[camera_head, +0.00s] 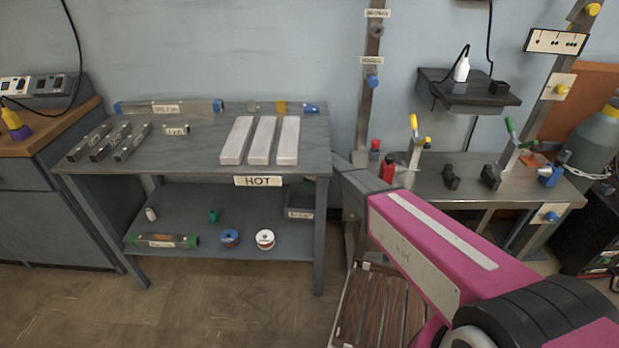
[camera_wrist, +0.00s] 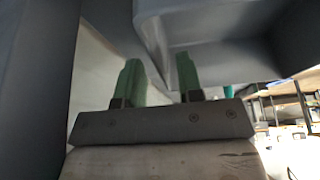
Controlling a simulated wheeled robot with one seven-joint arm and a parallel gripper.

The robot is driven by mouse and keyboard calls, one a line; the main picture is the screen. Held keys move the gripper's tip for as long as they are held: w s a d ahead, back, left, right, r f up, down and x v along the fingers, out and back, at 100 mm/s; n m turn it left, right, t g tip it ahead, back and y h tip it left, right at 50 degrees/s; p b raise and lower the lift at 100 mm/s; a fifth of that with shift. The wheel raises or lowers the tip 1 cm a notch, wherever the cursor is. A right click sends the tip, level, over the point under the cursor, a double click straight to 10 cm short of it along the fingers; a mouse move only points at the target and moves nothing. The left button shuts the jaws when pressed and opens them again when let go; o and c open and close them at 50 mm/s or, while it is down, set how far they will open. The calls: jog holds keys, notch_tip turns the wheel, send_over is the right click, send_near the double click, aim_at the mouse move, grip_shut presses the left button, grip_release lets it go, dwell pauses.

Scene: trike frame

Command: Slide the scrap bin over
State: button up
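A small dark grey bin (camera_head: 299,203) with a pale label sits on the lower shelf at the right end of the HOT table in the head view. The label is too small to read surely. My pink arm reaches to the table's right side; my gripper is hidden in that view. In the wrist view my gripper (camera_wrist: 158,82) shows two green fingers standing apart. A large grey surface with a pale edge (camera_wrist: 150,35) lies ahead, its lower end showing between the fingers. I cannot tell whether it is the bin or whether the fingers touch it.
The HOT table (camera_head: 200,180) has metal bars on top. Its lower shelf (camera_head: 190,245) also holds a white spool (camera_head: 265,239), a blue spool (camera_head: 229,238) and a green-ended tube (camera_head: 162,241). The shelf between bin and teal bottle (camera_head: 213,216) is clear. The table's right front leg (camera_head: 319,240) stands near my arm.

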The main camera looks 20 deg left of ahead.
jog(key=shift+x, duration=0.9)
grip_shut()
